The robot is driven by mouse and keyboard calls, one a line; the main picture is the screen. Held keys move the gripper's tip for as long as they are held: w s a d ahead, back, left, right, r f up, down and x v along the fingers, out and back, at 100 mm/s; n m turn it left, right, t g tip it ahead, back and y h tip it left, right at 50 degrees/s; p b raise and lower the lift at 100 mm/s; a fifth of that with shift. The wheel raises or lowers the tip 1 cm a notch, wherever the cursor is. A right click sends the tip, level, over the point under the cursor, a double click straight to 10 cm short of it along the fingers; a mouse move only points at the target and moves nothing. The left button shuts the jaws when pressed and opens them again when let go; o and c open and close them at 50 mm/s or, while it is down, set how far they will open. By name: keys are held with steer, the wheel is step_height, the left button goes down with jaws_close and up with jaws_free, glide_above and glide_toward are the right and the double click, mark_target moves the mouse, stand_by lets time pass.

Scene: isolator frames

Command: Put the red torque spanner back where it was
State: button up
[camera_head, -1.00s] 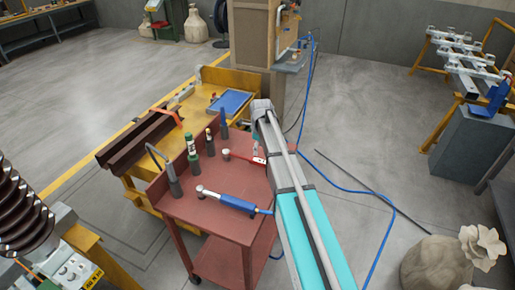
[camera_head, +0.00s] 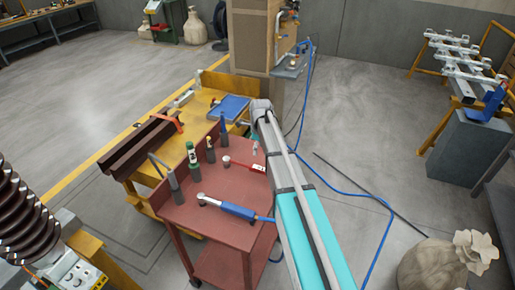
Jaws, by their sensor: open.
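A red spanner-like tool (camera_head: 245,165) lies on the top of the red cart (camera_head: 216,225), its round grey head to the left. Its right end is close to or partly behind my arm in this view, and I cannot tell if they touch. A spanner with a blue handle (camera_head: 238,210) lies nearer on the same cart top. My arm reaches up from the bottom right past the cart's right side. My gripper is not visible; the far end of the arm hides it.
Several upright tools in dark holders, including a green-topped one (camera_head: 192,155), stand along the cart's left and back. A yellow bench (camera_head: 190,107) with a blue tray (camera_head: 229,107) and brown beam (camera_head: 140,147) adjoins the cart. A blue hose (camera_head: 350,190) crosses the floor at right.

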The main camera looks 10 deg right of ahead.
steer(key=shift+s, duration=0.1)
stand_by(0.3)
steer(key=s+a+n, duration=0.2)
steer(key=s+n, duration=1)
steer(key=s, duration=0.1)
steer(key=s+a+n, duration=0.1)
steer(key=s+n, duration=1.2)
steer(key=shift+s+a, duration=0.3)
steer(key=shift+a, duration=0.1)
